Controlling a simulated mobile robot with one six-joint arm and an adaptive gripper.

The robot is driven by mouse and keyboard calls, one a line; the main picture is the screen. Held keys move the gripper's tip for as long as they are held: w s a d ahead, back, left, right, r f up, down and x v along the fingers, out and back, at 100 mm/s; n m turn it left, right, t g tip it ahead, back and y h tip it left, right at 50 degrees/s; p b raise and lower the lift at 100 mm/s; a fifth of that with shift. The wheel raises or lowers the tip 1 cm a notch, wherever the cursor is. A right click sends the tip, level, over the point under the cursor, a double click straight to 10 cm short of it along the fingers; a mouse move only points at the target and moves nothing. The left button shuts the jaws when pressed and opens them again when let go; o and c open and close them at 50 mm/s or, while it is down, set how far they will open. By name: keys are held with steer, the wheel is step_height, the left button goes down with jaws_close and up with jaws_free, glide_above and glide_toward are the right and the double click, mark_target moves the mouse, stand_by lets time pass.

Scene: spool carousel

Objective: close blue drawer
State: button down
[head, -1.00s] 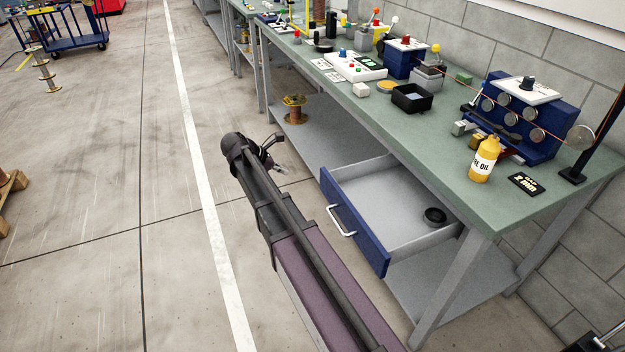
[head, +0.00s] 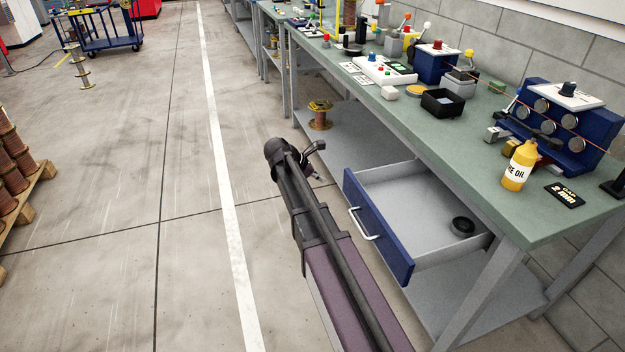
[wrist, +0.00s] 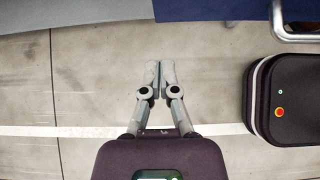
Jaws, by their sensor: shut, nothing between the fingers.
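The blue drawer (head: 392,244) hangs open under the green-topped workbench, pulled out toward the aisle. Its front has a silver bar handle (head: 362,224), and a black ring-shaped item (head: 462,227) lies inside. In the wrist view, the blue drawer front (wrist: 215,10) crosses the top edge, with the handle (wrist: 290,34) at the top right. In the head view, the gripper is partly hidden behind my arm, beside the drawer's far left corner.
The workbench top (head: 440,150) holds a yellow oil bottle (head: 519,166), a black tray (head: 443,103) and a blue roller unit (head: 585,140). A copper spool (head: 320,115) stands on the lower shelf. A pallet of spools (head: 12,170) is at the left.

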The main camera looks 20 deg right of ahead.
mark_target(344, 182)
steer(key=shift+w+d+f+b, duration=0.1)
steer(key=shift+d+f+b, duration=0.2)
steer(key=shift+d, duration=0.75)
steer(key=shift+d+f+b, duration=0.2)
steer(key=shift+d+f, duration=0.25)
steer(key=shift+d, duration=0.55)
steer(key=shift+w+d+f+b, duration=0.1)
steer(key=shift+d+f+b, duration=0.2)
steer(key=shift+d, duration=0.75)
steer(key=shift+s+a, duration=0.1)
steer(key=shift+a, duration=0.15)
steer(key=shift+d, duration=0.2)
